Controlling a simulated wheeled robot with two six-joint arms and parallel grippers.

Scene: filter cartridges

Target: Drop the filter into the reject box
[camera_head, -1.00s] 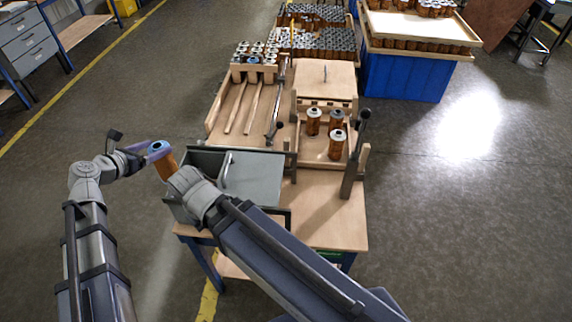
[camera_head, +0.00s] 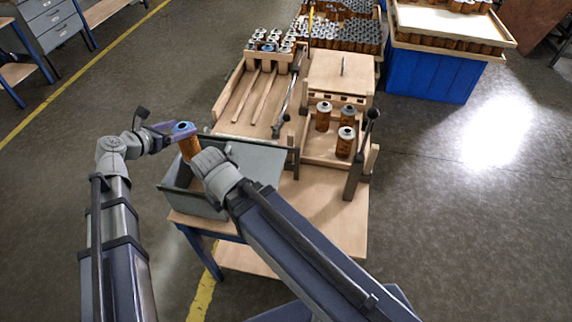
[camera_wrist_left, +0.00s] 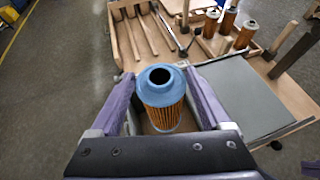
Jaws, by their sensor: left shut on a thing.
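An orange pleated filter with a blue cap (camera_head: 190,148) is held upright in my left gripper (camera_head: 178,134). In the left wrist view the same filter (camera_wrist_left: 163,105) stands between the two purple fingers of the left gripper (camera_wrist_left: 162,100). The grey box (camera_head: 190,203) sits at the table's front left corner, with a grey panel (camera_head: 262,167) on its right. In the head view the filter overlaps the box's back left edge; its height above it is unclear. My right wrist (camera_head: 213,170) is in front of the box, and its fingers are hidden.
A wooden tray (camera_head: 315,152) holds three orange filters. A rack of filters (camera_head: 265,55) with wooden rails stands behind on the wooden table (camera_head: 320,215). Upright dark levers (camera_head: 358,160) rise at the right. A blue crate (camera_head: 425,78) stands beyond. Floor left of the table is clear.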

